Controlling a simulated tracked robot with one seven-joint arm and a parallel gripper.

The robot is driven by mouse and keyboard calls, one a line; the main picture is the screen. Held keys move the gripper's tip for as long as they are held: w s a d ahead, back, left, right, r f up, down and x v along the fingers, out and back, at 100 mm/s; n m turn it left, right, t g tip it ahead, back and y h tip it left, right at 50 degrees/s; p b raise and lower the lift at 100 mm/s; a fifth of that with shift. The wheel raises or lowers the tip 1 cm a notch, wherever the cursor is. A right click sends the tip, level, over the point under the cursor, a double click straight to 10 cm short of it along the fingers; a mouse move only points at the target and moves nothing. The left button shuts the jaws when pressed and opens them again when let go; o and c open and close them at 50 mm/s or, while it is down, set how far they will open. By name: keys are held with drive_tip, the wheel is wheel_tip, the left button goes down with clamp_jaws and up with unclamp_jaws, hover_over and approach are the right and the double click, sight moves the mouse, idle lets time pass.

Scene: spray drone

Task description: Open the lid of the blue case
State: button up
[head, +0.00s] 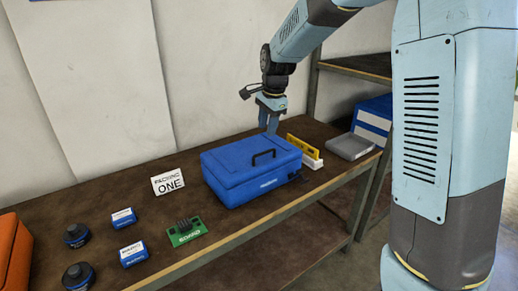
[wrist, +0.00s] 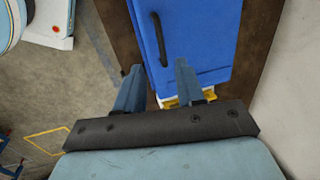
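The blue case (head: 250,170) stands on the brown bench in the head view, its lid down. My gripper (head: 270,123) is above the back right part of the case, pointing down. In the wrist view the two fingers (wrist: 160,75) are apart with nothing held between them. Whether a fingertip touches the lid cannot be told.
A yellow item in a white holder (head: 305,150) stands right behind the case. A grey tray (head: 349,146) and a blue box (head: 372,120) are farther right. A white sign (head: 168,182), green board (head: 186,231), small boxes (head: 124,217) and black round parts (head: 77,235) lie left.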

sight(263, 153)
drive_tip(key=f, duration=0.3)
drive_tip(key=w+f, duration=0.1)
drive_tip(key=f, duration=0.2)
drive_tip(key=a+f, duration=0.1)
drive_tip(key=f, duration=0.2)
drive_tip(key=shift+w+f, duration=0.25)
drive_tip(key=shift+f, duration=0.05)
clamp_jaws()
